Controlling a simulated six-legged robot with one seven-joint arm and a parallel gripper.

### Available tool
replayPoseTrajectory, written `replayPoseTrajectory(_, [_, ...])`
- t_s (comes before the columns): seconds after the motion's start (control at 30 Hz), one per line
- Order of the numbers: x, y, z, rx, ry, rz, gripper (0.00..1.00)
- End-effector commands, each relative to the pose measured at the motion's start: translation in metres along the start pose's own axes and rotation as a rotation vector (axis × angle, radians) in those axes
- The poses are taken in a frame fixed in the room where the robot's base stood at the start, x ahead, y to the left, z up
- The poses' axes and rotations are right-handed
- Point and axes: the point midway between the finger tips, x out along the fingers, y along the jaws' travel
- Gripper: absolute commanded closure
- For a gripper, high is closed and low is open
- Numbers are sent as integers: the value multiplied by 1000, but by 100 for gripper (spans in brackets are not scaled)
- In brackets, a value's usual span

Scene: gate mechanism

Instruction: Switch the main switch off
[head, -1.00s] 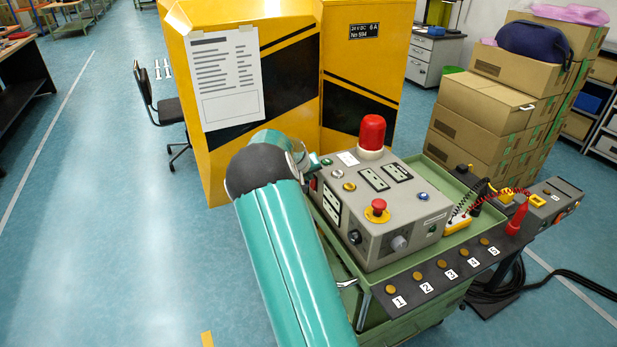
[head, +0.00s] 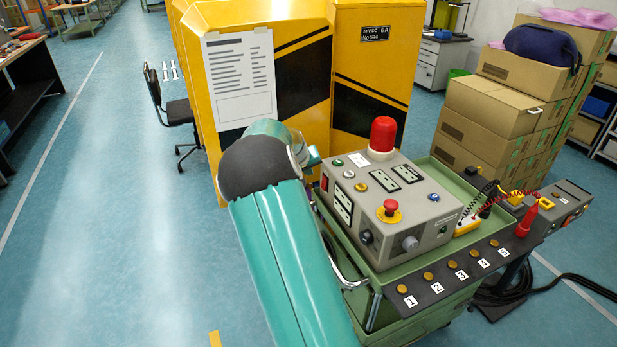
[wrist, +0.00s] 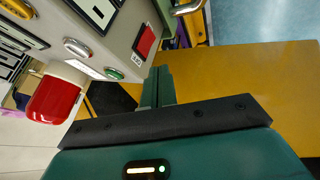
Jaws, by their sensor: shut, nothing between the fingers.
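The grey control box (head: 395,215) stands on the green cart. A red rocker switch (head: 324,182) shows at its left edge; it also shows large in the wrist view (wrist: 146,42), with a small white label beside it. I cannot tell which way the rocker is pressed. My gripper (wrist: 157,80) is shut and empty in the wrist view, its fingertips just below the red switch and seemingly apart from it. In the head view my own arm mostly hides the gripper.
A red beacon (head: 382,135) and a red mushroom button (head: 390,207) stand on the box. A green button (wrist: 114,73) lies near the switch. The yellow cabinet (head: 370,70) stands behind; open floor lies left.

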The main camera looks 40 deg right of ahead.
Motion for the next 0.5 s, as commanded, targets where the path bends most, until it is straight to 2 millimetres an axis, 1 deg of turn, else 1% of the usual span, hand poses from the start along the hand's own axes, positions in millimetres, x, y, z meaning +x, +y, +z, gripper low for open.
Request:
replayPoseTrajectory(0.03, [-11,1,-2,0,3,-2,100])
replayPoseTrajectory(0.1, [-23,4,-2,0,2,-2,100])
replayPoseTrajectory(0.2, [-36,7,-2,1,2,-1,100])
replayPoseTrajectory(0.33, [-43,8,-2,0,1,-1,100])
replayPoseTrajectory(0.5, [-45,8,-1,0,0,0,100])
